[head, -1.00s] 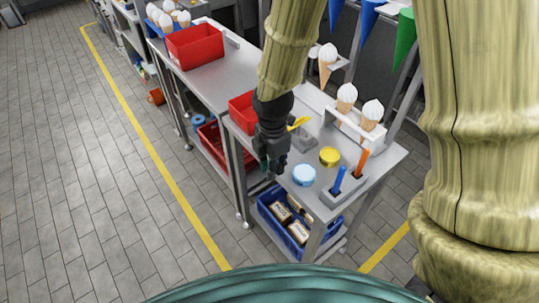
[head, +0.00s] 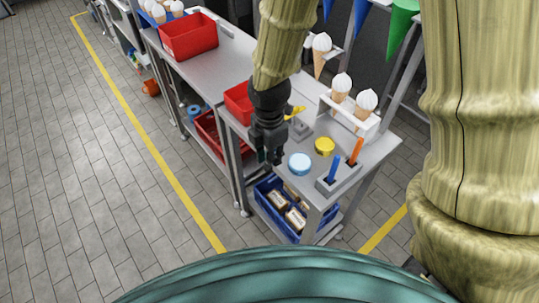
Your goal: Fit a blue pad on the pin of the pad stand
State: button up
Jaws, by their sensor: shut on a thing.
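My gripper (head: 270,158) is black, points down and stands at the left edge of the near steel table (head: 325,187). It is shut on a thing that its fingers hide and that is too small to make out. A light blue round disc (head: 300,164) lies on the table just right of my gripper, apart from it. A yellow round disc (head: 325,146) lies behind it. A grey block (head: 338,180) holds an upright blue handle and an orange one. I cannot make out a pin or tell which piece is the pad stand.
A white rack (head: 350,116) with cones stands at the table's back. A small grey piece (head: 300,128) with a yellow part is behind my gripper. Red bins (head: 188,38) stand at the left. A blue crate (head: 268,203) with boxes is on the shelf below. The left floor is clear.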

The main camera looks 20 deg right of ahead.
jog(key=shift+r+p, duration=1.3)
jog(key=shift+r, duration=0.15)
